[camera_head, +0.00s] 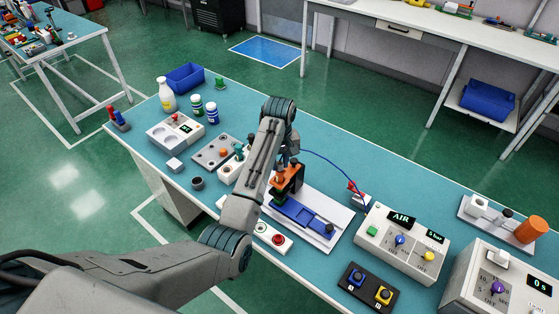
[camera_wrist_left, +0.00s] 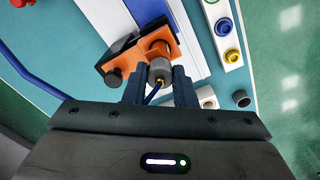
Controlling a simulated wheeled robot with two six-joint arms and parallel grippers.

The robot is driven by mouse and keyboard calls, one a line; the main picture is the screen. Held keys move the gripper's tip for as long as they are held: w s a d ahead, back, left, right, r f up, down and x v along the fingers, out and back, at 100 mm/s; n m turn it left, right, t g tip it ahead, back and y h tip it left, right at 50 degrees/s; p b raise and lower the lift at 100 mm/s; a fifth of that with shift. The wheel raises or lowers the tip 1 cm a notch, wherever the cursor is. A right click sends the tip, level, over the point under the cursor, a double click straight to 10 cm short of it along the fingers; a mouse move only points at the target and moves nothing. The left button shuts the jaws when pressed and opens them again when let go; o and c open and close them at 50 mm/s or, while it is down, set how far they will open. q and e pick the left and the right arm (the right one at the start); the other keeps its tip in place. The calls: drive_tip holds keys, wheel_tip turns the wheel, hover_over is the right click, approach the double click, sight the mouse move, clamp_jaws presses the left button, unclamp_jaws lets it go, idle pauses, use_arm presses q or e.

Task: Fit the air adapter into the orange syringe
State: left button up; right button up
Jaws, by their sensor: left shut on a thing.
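My left gripper (camera_head: 291,160) is over the orange holder (camera_head: 287,180) on the blue-and-white fixture. In the left wrist view my gripper (camera_wrist_left: 159,84) is shut on a grey cylindrical air adapter (camera_wrist_left: 160,69), with a blue hose (camera_wrist_left: 154,95) running back from it. The adapter's far end overlaps the orange holder (camera_wrist_left: 131,54); I cannot tell whether it is seated in or only above the syringe opening. The syringe itself is mostly hidden behind the adapter and holder. My right gripper is not in view.
The fixture has a white base (camera_head: 328,206) and blue slide (camera_head: 298,217). The AIR control box (camera_head: 402,243) stands right.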

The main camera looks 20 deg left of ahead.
use_arm(q)
drive_tip(key=shift+f, duration=0.3)
idle(0.6)
drive_tip(key=o, duration=1.1)
drive_tip(key=shift+c, duration=0.2)
drive_tip(key=o, duration=0.4)
